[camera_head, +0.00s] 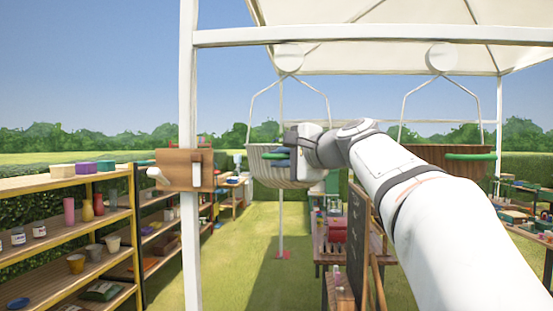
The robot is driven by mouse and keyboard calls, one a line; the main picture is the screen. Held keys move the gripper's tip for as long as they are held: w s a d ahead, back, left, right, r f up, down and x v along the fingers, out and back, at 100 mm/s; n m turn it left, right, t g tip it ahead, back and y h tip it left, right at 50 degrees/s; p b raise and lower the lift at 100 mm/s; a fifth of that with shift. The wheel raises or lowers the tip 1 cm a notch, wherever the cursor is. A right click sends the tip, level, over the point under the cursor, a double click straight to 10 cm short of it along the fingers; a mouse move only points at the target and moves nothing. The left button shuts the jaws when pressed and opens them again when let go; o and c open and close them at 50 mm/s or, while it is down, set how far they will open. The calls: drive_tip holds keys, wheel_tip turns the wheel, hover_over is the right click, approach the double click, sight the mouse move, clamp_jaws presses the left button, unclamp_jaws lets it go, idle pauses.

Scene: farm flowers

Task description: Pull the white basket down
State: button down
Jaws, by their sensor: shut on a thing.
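The white basket (262,167) hangs on white hanger wires from a round white disc on the canopy frame's crossbar, left of centre. It is a pale, ribbed bowl with a green and blue handle on its front. My gripper (290,154) is at the basket's upper right front, shut on the basket's handle (272,155). The fingertips are small here and partly hidden by the gripper body. A brown basket (448,160) with a green handle hangs from a second disc on the right, partly behind my arm.
A white post (189,240) with a wooden box and crank (182,170) stands left of the basket. Shelves with pots and jars (80,240) line the left. Tables with goods (335,235) and a dark board stand behind and below my arm. Grass below the basket is open.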

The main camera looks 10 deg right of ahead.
idle(0.4)
drive_tip(key=shift+f, duration=0.15)
wheel_tip(320, 180, down, 47)
drive_tip(key=b, duration=4.1)
drive_tip(key=shift+b, duration=0.4)
drive_tip(key=c, duration=1.5)
unclamp_jaws()
drive_tip(key=shift+o, duration=0.2)
drive_tip(key=p+v, duration=0.1)
drive_tip(key=v, duration=0.6)
drive_tip(key=shift+s+r, duration=0.25)
drive_tip(key=shift+s, duration=0.1)
drive_tip(key=shift+d, duration=0.1)
